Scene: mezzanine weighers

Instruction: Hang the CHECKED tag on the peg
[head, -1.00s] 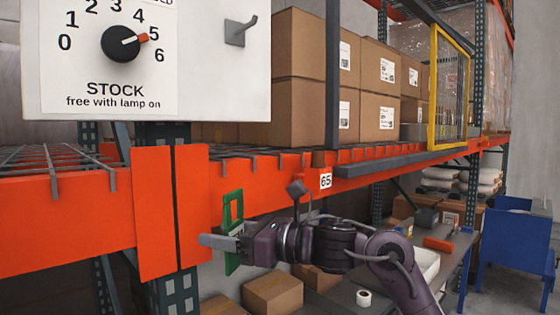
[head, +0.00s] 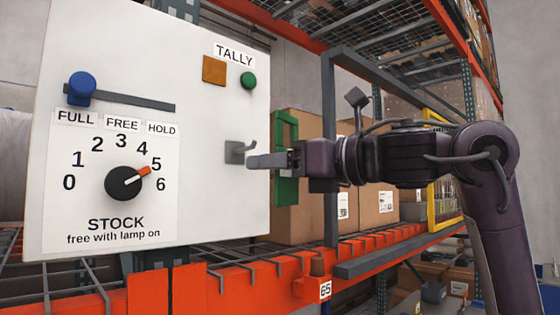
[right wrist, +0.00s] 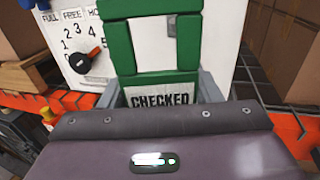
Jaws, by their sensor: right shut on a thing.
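The CHECKED tag is a green frame (head: 286,178) with a large opening; in the right wrist view its lettered white label (right wrist: 160,99) lies below the opening. My right gripper (head: 266,160) is shut on the tag and holds it upright at about peg height, just right of the panel's edge in the head view. The grey peg (head: 236,152) is an upturned hook on the white panel, left of the fingertips. In the right wrist view, the peg (right wrist: 172,27) shows through the tag's opening. The tag appears apart from the peg. My left gripper is not in view.
The white panel (head: 200,205) carries a STOCK dial (head: 124,183), a blue slider knob (head: 81,89), an orange square (head: 214,70) and a green button (head: 249,80). An orange beam (head: 240,284) runs below. Cartons (head: 378,208) and a dark post (head: 330,120) stand at the right.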

